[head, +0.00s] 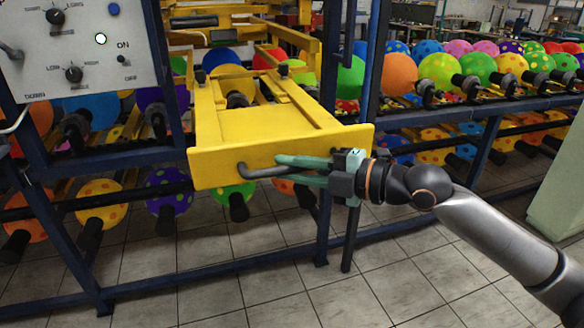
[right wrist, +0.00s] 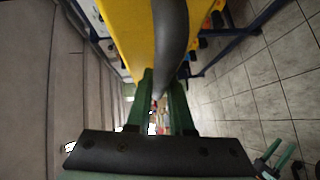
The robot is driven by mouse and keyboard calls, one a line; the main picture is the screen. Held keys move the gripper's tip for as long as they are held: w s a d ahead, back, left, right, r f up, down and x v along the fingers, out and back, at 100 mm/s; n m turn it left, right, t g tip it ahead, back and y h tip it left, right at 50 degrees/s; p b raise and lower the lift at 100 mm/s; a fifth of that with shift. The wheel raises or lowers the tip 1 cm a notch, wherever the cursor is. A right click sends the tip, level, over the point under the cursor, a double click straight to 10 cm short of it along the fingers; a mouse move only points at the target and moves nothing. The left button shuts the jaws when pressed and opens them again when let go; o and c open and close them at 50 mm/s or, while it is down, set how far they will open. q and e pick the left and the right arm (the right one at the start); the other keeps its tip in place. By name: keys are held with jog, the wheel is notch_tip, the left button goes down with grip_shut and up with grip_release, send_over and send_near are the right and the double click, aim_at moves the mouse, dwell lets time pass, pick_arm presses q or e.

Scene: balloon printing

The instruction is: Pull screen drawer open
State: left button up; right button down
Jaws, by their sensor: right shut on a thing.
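The yellow screen drawer (head: 258,128) sits in the blue frame at the centre of the head view. Its yellow front panel faces me and carries a dark bar handle (head: 262,171). My right gripper (head: 282,163) reaches in from the right and is shut on this handle, with its green fingers along the panel. In the right wrist view the dark handle (right wrist: 171,35) runs down between the two green fingers (right wrist: 160,95), with the yellow panel (right wrist: 130,35) behind it. The drawer stands out toward me from the frame; how far it has slid is hard to tell.
A control box (head: 75,45) with knobs is at the upper left. Blue posts (head: 325,205) stand beside and below the drawer. Racks of coloured balloons (head: 438,70) line the back and right. Tiled floor (head: 345,295) in front is clear. A pale green cabinet (head: 562,170) stands at far right.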

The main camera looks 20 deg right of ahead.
dwell(0.3)
jog(key=c, duration=1.1)
grip_release()
jog(key=shift+s+d, duration=0.3)
jog(key=shift+d, duration=0.05)
pick_arm(q)
notch_tip(320, 180, down, 6)
jog(key=b, duration=0.9)
jog(key=shift+d+f, duration=0.2)
jog(key=shift+d, duration=0.1)
pick_arm(e)
jog(key=v, duration=1.1)
jog(key=shift+s+d+r, duration=0.1)
jog(key=shift+s, duration=0.15)
